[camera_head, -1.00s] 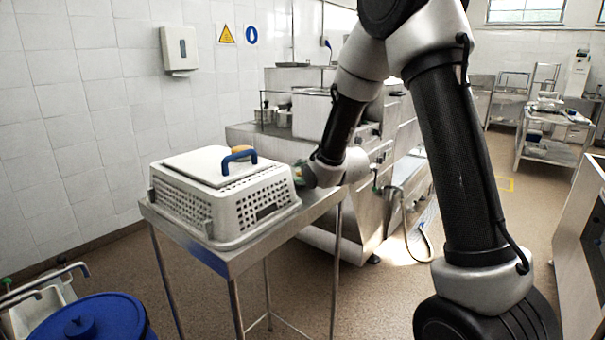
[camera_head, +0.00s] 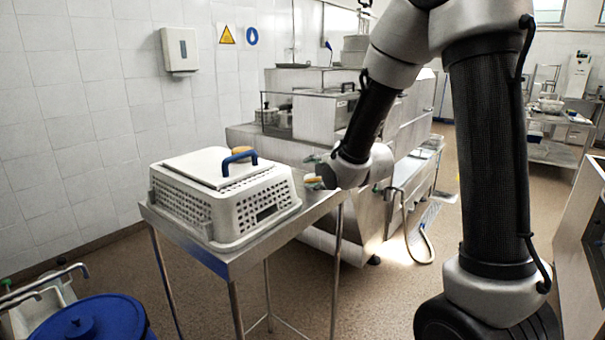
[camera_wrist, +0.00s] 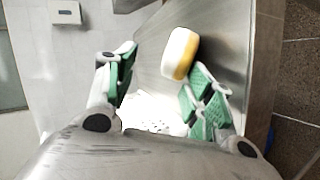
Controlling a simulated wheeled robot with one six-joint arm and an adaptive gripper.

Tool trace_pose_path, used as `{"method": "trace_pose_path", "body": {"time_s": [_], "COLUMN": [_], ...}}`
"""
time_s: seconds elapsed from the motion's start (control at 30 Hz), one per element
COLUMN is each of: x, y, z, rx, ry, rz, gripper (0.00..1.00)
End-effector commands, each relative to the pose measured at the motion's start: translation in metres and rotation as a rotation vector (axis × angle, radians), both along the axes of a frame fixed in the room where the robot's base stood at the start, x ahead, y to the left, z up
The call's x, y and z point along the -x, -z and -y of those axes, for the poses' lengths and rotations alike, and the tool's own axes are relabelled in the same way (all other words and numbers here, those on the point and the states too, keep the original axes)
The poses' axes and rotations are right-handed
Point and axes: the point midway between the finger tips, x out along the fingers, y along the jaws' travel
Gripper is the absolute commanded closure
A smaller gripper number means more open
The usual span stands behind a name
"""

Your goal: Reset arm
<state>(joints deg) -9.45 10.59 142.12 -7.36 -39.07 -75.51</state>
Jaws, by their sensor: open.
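My gripper (camera_head: 314,168) is beside the right end of the white perforated basket (camera_head: 270,208), above the end of the steel table (camera_head: 240,262). It is mostly hidden behind my wrist. In the wrist view my gripper (camera_wrist: 162,75) shows two green-padded fingers spread apart with nothing held between them. A yellow and white block (camera_wrist: 180,53) lies on the bare steel beyond the fingertips, apart from them. Part of it seems to show under the gripper in the head view (camera_head: 313,184).
A white lid with a blue handle (camera_head: 238,158) sits on the basket; something yellow (camera_head: 242,149) is behind the handle. A steel machine (camera_head: 318,120) stands behind the table. A blue-lidded bin (camera_head: 95,318) is at lower left. Open floor lies right of the table.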

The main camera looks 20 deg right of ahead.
Motion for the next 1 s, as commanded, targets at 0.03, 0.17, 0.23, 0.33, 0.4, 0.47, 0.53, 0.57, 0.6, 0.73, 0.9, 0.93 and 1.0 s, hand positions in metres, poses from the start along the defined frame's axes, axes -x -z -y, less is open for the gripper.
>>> {"method": "trace_pose_path", "body": {"time_s": [0.03, 0.17, 0.23, 0.33, 0.4, 0.47, 0.53, 0.57, 0.6, 0.73, 0.9, 0.93, 1.0], "x": [0.000, 0.003, 0.011, 0.035, 0.066, 0.098, 0.139, 0.158, 0.184, 0.262, 0.330, 0.336, 0.347], "y": [0.000, -0.005, -0.011, -0.027, -0.040, -0.049, -0.058, -0.061, -0.064, -0.069, -0.070, -0.070, -0.069], "z": [0.000, 0.004, 0.011, 0.030, 0.050, 0.065, 0.080, 0.086, 0.092, 0.105, 0.110, 0.110, 0.110], "rx": [0.000, -0.018, -0.054, -0.154, -0.263, -0.364, -0.478, -0.527, -0.590, -0.760, -0.885, -0.895, -0.911], "ry": [0.000, 0.018, 0.056, 0.161, 0.285, 0.403, 0.549, 0.613, 0.699, 0.953, 1.173, 1.197, 1.231], "rz": [0.001, -0.016, -0.051, -0.150, -0.252, -0.341, -0.440, -0.480, -0.531, -0.663, -0.758, -0.767, -0.782], "gripper": [0.47, 0.47, 0.47, 0.47, 0.47, 0.47, 0.47, 0.47, 0.47, 0.47, 0.47, 0.47, 0.47]}}
